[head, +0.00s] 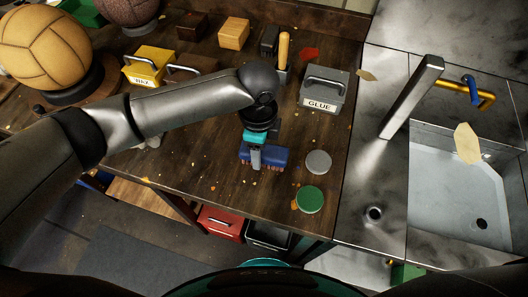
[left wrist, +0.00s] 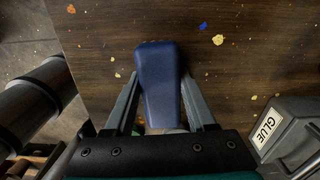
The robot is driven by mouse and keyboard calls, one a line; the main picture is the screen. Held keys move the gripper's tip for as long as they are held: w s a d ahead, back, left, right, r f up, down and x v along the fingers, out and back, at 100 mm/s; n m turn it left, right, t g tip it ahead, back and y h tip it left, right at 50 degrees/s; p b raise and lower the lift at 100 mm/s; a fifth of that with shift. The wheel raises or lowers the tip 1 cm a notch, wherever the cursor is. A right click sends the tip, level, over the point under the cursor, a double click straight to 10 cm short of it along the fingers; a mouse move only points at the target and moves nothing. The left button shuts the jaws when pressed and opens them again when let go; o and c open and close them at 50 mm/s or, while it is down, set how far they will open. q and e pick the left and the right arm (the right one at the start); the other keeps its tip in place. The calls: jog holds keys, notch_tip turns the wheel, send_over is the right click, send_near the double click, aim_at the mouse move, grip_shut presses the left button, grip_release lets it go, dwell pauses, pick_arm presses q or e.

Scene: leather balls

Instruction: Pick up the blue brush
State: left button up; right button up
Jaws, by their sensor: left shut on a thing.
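The blue brush (head: 276,155) is on or just above the wooden workbench, near its front edge, in the head view. My left gripper (head: 256,163) reaches over it from above and is shut on it. In the left wrist view the brush's smooth blue back (left wrist: 159,75) lies between the two fingers of my left gripper (left wrist: 160,100). I cannot tell whether the brush touches the wood. My right gripper is not in view.
A grey GLUE box (head: 325,92) stands behind, to the right. A grey disc (head: 318,162) and a green disc (head: 310,199) lie right of the brush. A yellow WAX box (head: 150,66) stands back left. The sink (head: 460,190) is at right.

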pick_arm(q)
grip_shut()
jog(key=shift+r+b, duration=0.2)
jog(key=shift+b, duration=0.25)
notch_tip(320, 180, up, 20)
jog(key=p, duration=0.4)
